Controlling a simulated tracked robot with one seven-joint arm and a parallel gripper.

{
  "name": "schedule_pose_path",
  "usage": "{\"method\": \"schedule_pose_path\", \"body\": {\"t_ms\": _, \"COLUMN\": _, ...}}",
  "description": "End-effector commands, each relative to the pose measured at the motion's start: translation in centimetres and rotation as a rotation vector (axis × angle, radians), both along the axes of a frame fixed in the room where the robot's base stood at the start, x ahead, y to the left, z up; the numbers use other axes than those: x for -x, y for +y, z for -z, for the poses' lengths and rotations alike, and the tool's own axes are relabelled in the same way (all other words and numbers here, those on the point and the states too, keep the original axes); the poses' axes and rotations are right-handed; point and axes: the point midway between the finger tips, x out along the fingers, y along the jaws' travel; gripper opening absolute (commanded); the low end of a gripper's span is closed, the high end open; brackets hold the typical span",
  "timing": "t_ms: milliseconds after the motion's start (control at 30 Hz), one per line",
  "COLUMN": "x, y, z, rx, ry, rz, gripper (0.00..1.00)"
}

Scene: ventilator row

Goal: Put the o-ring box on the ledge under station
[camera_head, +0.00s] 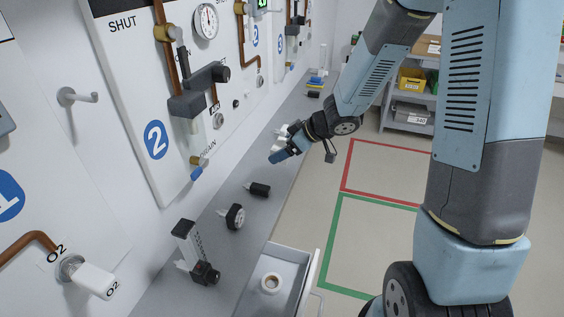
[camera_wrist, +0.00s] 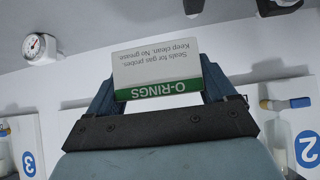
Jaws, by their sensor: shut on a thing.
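My gripper (camera_head: 286,152) is shut on the o-ring box (camera_wrist: 156,68). In the wrist view the box is white with a green "O-RINGS" band, its print upside down, between my two blue fingers. In the head view my gripper appears over the grey ledge (camera_head: 250,170), and the box is small and partly hidden by the fingers. Whether it touches the ledge, I cannot tell. The ledge runs below the wall stations; panel 2 (camera_head: 145,110) is nearest my gripper on the left, and panel 3 (camera_wrist: 18,150) also shows in the wrist view.
A black cylinder (camera_head: 260,189), a round black-rimmed part (camera_head: 235,216) and a black-and-white device (camera_head: 205,273) stand on the near ledge. Several small items lie at its far end. An open drawer (camera_head: 247,306) holds a white ring. Shelving (camera_head: 394,118) stands behind; the marked floor is clear.

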Motion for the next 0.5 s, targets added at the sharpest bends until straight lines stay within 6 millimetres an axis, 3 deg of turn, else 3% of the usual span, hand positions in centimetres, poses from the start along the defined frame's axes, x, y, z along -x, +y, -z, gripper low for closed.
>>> {"method": "schedule_pose_path", "body": {"t_ms": 267, "x": -4.9, "y": 0.5, "z": 2.3, "rx": -0.001, "ry": 0.002, "rz": 0.001, "gripper": 0.54}}
{"method": "schedule_pose_path", "body": {"t_ms": 500, "x": -7.4, "y": 0.7, "z": 5.5, "rx": -0.001, "ry": 0.003, "rz": 0.001, "gripper": 0.54}}
